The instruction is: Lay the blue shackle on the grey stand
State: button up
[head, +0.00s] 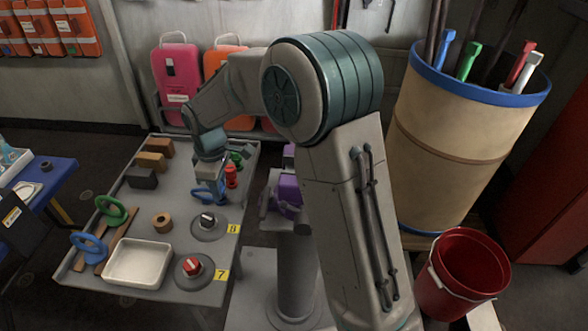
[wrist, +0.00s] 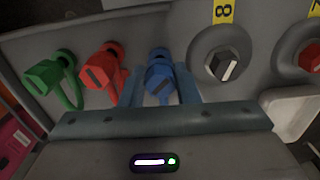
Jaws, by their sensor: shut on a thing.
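The blue shackle (wrist: 158,80) is between the two fingers of my gripper (wrist: 160,92) in the wrist view, and the fingers are shut on it. In the head view the blue shackle (head: 203,197) shows under my gripper (head: 209,186), low over the grey table. I cannot tell whether it touches the tabletop. A dark grey block (head: 141,179) lies at the left of the table, apart from my gripper; it may be the grey stand, but I cannot be sure.
A red shackle (wrist: 103,70) and a green shackle (wrist: 52,82) are close beside the blue one. Knobs marked 8 (head: 207,221) and 7 (head: 193,267) stand nearer the front. A white tray (head: 138,283), a brown ring (head: 162,222) and brown blocks (head: 150,161) share the table.

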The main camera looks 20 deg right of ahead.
jog(key=o, duration=1.2)
jog(key=shift+c, duration=0.2)
jog(key=shift+r, duration=0.1)
